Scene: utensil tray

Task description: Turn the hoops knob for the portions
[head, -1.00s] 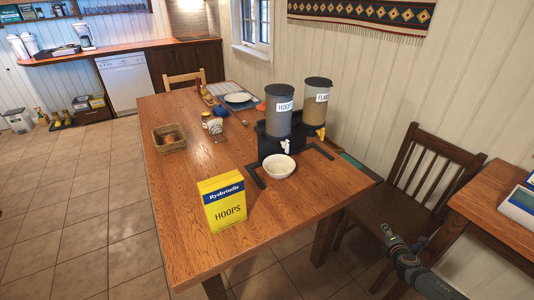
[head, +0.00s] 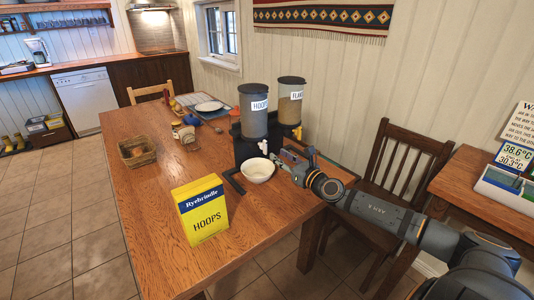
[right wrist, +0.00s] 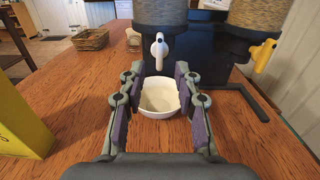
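The hoops dispenser (head: 253,118) stands on the table with a labelled grey canister. Its white knob (head: 263,146) is on the front, above a white bowl (head: 257,171). In the right wrist view the white knob (right wrist: 159,51) shows beyond and above the fingertips, with the bowl (right wrist: 158,98) below it. My right gripper (right wrist: 154,75) is open and empty, with a finger on each side of the view and apart from the knob. In the head view my right gripper (head: 279,158) is just right of the bowl. My left gripper is not in view.
The flakes dispenser (head: 291,104) with a yellow knob (head: 298,133) stands right beside the hoops one. A yellow hoops box (head: 201,209) stands at the front of the table (head: 150,225). A basket (head: 137,152) and small jars are further left. A chair (head: 405,160) stands by the wall.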

